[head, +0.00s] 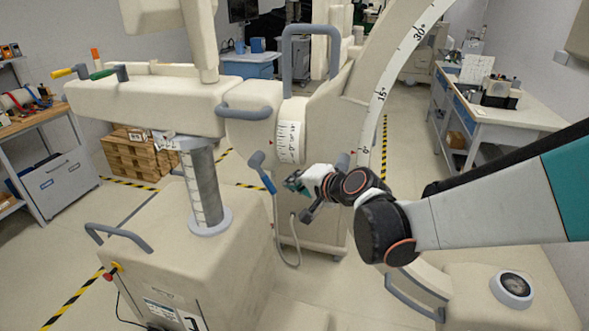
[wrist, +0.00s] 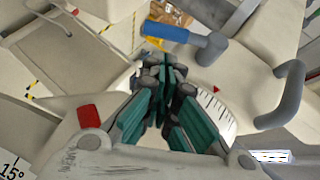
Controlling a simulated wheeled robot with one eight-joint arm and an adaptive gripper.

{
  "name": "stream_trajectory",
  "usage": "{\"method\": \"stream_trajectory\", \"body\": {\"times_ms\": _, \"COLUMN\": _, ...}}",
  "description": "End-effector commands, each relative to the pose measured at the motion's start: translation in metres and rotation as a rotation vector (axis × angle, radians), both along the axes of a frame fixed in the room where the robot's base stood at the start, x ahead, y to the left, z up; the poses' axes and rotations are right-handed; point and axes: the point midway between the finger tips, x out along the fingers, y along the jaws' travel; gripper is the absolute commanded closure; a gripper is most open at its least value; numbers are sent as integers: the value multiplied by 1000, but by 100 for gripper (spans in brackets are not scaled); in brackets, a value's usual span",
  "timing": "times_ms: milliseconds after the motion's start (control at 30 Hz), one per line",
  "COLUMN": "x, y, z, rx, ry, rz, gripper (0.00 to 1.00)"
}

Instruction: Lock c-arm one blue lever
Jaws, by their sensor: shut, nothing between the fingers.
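The blue lever (head: 268,180) is on the side of the cream c-arm body (head: 330,130), below the white scale drum. Its grey hub is at the upper left and its blue handle slants down to the right. My gripper (head: 291,182) is just right of the lever, shut and empty, apparently apart from it. In the wrist view the blue lever (wrist: 168,33) points left from its grey hub, above my shut gripper fingertips (wrist: 165,64). The exact depth gap between the fingertips and lever is hard to tell.
A grey loop handle (head: 290,50) stands above the lever, and another grey handle (head: 245,111) juts out left. A grey cable (head: 292,240) hangs below. The curved c-arm arc (head: 385,75) rises behind my arm. Yellow (head: 64,72) and green (head: 101,74) levers sit far left.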

Motion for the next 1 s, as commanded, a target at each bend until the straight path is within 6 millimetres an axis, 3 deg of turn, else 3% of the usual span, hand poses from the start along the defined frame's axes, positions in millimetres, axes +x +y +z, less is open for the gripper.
{"method": "stream_trajectory", "body": {"times_ms": 200, "x": 26, "y": 17, "z": -15, "rx": 0, "ry": 1, "rz": 2, "gripper": 100}}
{"method": "stream_trajectory", "body": {"times_ms": 400, "x": 37, "y": 24, "z": -20, "rx": 0, "ry": 0, "rz": 1, "gripper": 100}}
{"method": "stream_trajectory", "body": {"times_ms": 1000, "x": 39, "y": 26, "z": -25, "rx": 26, "ry": -8, "rz": -1, "gripper": 100}}
